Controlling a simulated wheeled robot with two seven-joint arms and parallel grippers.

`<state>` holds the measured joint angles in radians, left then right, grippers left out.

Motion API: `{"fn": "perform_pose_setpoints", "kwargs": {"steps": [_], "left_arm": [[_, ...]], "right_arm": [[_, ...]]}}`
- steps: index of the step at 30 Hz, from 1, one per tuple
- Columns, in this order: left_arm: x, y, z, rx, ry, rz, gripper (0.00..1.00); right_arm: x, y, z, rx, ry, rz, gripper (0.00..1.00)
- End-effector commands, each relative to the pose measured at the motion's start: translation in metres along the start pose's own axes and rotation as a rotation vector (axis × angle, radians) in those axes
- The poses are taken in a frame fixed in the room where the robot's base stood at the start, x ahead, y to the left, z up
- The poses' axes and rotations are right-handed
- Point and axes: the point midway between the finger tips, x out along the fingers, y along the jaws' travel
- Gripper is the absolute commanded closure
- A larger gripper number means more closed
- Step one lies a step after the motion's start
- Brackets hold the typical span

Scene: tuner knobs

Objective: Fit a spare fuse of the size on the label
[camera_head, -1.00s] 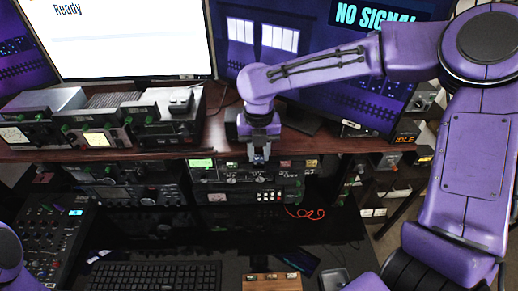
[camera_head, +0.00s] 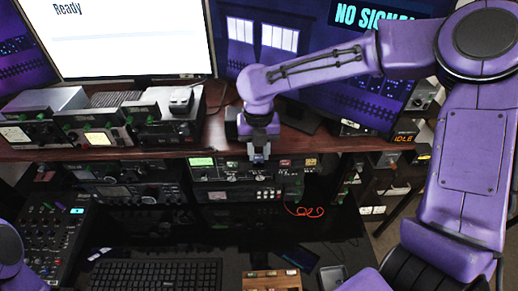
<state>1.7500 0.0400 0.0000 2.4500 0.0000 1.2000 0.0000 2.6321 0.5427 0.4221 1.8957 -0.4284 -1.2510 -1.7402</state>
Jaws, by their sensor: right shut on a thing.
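My right gripper (camera_head: 258,158) points down at the front edge of the desk shelf, in front of the rack radio with the green display (camera_head: 202,162). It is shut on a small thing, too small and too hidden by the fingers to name. A wooden block (camera_head: 272,284) with several small pale pieces along its top sits at the bottom middle; I cannot tell whether these are fuses. No fuse label can be read. Part of my left arm shows at the lower left edge; its gripper is out of view.
A keyboard (camera_head: 155,274) lies left of the wooden block, and a small dark tray (camera_head: 332,277) lies right of it. A mixer (camera_head: 50,238) stands at the left. A red cable (camera_head: 304,211) hangs by the lower radio. Monitors and radios fill the shelf.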

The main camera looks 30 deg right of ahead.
Motion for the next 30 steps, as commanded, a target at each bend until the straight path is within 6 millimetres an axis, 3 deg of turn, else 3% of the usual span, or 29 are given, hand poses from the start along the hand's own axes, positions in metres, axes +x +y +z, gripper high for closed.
{"fn": "perform_pose_setpoints", "kwargs": {"steps": [29,30], "left_arm": [[0.006,0.001,0.002,0.0,0.0,0.0,0.57],[0.005,0.001,0.002,0.0,0.0,0.0,0.57]], "right_arm": [[0.025,0.0,0.0,0.0,0.001,-0.001,0.99],[0.024,0.0,0.0,0.0,0.0,0.0,0.65]]}}
